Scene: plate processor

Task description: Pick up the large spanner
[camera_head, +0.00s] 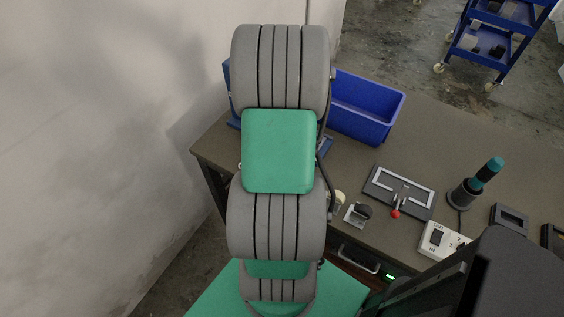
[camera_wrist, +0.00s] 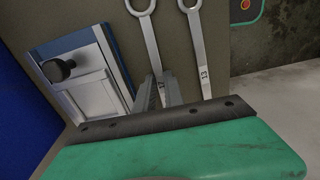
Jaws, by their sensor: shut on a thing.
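Two metal spanners lie side by side on the grey-brown table top in the wrist view. The left spanner (camera_wrist: 149,35) has the larger-looking ring end, and its lower shaft runs between my fingers. The right spanner (camera_wrist: 197,45) carries the mark 13 and lies apart from my gripper. My gripper (camera_wrist: 159,84) is shut on the left spanner's shaft. The lower end of that spanner is hidden behind my fingers and the gripper body. In the head view my arm hides the gripper and both spanners.
A blue-edged fixture with a light panel (camera_wrist: 88,80) and a black knob lies close left of the gripper. A blue bin (camera_head: 365,105) stands on the table (camera_head: 440,125). A framed fixture (camera_head: 410,185) with a red knob and a dark cylinder (camera_head: 464,193) stand to the right.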

